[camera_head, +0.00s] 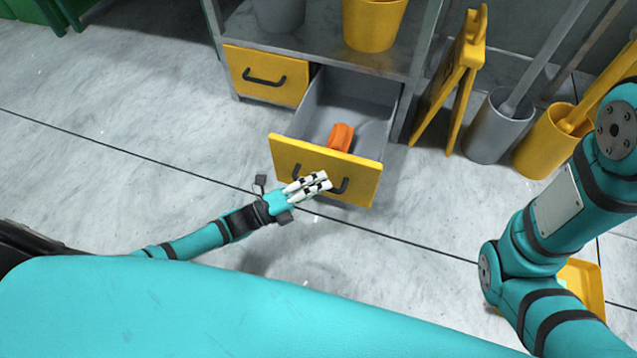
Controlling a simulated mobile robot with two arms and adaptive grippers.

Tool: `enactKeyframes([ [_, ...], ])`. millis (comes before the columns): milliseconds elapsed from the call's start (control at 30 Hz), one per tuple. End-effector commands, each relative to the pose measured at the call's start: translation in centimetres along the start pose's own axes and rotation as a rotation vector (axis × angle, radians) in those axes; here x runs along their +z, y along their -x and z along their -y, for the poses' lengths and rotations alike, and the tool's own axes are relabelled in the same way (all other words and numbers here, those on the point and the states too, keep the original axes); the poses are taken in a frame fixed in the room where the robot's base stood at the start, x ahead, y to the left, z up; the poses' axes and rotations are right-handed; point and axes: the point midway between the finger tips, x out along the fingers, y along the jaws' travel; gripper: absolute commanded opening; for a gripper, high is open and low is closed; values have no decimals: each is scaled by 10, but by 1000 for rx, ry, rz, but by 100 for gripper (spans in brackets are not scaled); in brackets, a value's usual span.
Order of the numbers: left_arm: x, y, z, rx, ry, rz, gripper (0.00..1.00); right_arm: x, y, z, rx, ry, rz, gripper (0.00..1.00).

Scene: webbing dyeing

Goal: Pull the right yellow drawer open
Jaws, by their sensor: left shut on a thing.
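The right yellow drawer (361,188) stands pulled well out of the grey metal cabinet, with its grey inside showing. An orange object (341,137) lies in it. My left gripper (325,182) is at the drawer's front and shut on its dark handle (343,186); the fingers cover part of the handle. The left yellow drawer (240,80) is closed, with a black handle. My right arm is at the right of the picture; its gripper is not in view.
A yellow bucket (374,26) and a grey bucket (279,14) stand on the shelf above the drawers. A yellow folding sign (463,70), a grey bucket (494,133) and a yellow bucket (543,150) stand to the right. The floor left of the drawers is clear.

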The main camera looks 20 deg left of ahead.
Motion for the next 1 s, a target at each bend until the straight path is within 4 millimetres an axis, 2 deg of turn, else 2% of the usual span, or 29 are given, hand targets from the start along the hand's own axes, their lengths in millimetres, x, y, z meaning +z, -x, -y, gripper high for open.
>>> enactKeyframes([
  [133,5,-3,-6,8,-5,1,0,-1,4,1,0,0,0,40],
  [333,24,-22,-12,9,-6,2,0,-4,12,2,0,0,1,40],
  [600,25,-23,-12,14,-3,1,0,-3,11,2,0,0,2,40],
  [633,25,-22,-12,14,-3,1,15,-3,11,2,0,0,2,40],
  [800,25,-23,-10,10,-3,1,36,-3,11,2,0,1,2,40],
  [1000,25,-24,-9,6,-2,1,36,-3,11,2,1,1,3,40],
])
